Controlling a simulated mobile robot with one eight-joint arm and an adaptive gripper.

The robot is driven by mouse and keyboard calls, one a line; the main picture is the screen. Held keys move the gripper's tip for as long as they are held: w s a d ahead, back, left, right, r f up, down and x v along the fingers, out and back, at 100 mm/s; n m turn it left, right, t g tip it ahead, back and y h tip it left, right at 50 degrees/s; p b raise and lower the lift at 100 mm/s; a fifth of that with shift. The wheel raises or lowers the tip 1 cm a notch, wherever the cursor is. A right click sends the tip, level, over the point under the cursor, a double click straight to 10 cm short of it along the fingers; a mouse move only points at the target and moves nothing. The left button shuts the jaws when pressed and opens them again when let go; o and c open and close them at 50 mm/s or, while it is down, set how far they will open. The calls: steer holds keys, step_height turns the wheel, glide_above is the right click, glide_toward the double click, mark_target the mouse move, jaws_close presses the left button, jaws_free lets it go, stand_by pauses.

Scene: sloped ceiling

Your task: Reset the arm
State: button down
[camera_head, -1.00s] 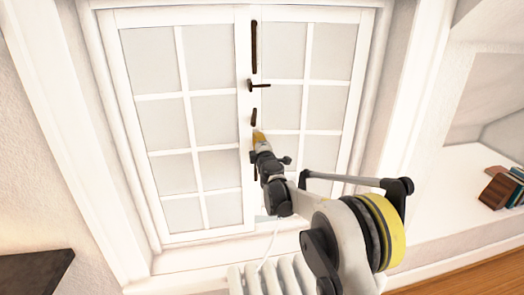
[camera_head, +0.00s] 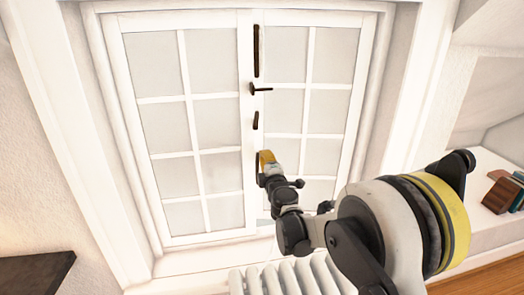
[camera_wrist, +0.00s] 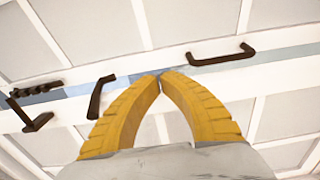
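My gripper (camera_head: 266,158) has yellow fingers and is in front of the lower middle of the window, below the dark window handle (camera_head: 260,89). In the wrist view the two yellow fingers lean together and their tips (camera_wrist: 160,77) meet, with nothing between them. The arm is bent, with its large yellow-ringed joint at the lower right of the head view.
A white radiator (camera_head: 285,279) stands below the window. Books (camera_head: 503,192) lie on the ledge at right. A dark surface (camera_head: 35,268) is at lower left. A short dark fitting (camera_wrist: 98,97) and a curved dark handle (camera_wrist: 221,58) lie beyond my fingers.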

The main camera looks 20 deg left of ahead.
steer(key=d+r+m+t+h, duration=0.1)
steer(key=d+r+m+h, duration=0.55)
steer(key=d, duration=0.85)
steer(key=s+d+r+m+g+h, duration=0.1)
steer(key=s+d+r+m+h, duration=0.2)
steer(key=d, duration=0.6)
steer(key=s+d+r+m, duration=0.3)
steer(key=s+d+m, duration=0.1)
steer(key=d, duration=0.5)
steer(key=s+d+f+m+g+h, duration=0.1)
steer(key=s+d+f+m+g, duration=0.15)
steer(key=s+d, duration=0.4)
steer(key=s+d+f+m+g+h, duration=0.1)
steer(key=s+d+m+g, duration=0.15)
steer(key=s+d, duration=0.35)
steer(key=s+f+m+g+y, duration=0.1)
steer(key=s+f+m, duration=0.2)
steer(key=s, duration=0.7)
steer(key=s+f+m+g+y, duration=0.1)
steer(key=s+f+m+g, duration=0.1)
steer(key=s+f, duration=0.4)
steer(key=s+m, duration=0.1)
steer(key=s, duration=0.3)
steer(key=shift+s+d+f, duration=0.15)
steer(key=shift+s+d, duration=0.05)
steer(key=shift+d, duration=0.2)
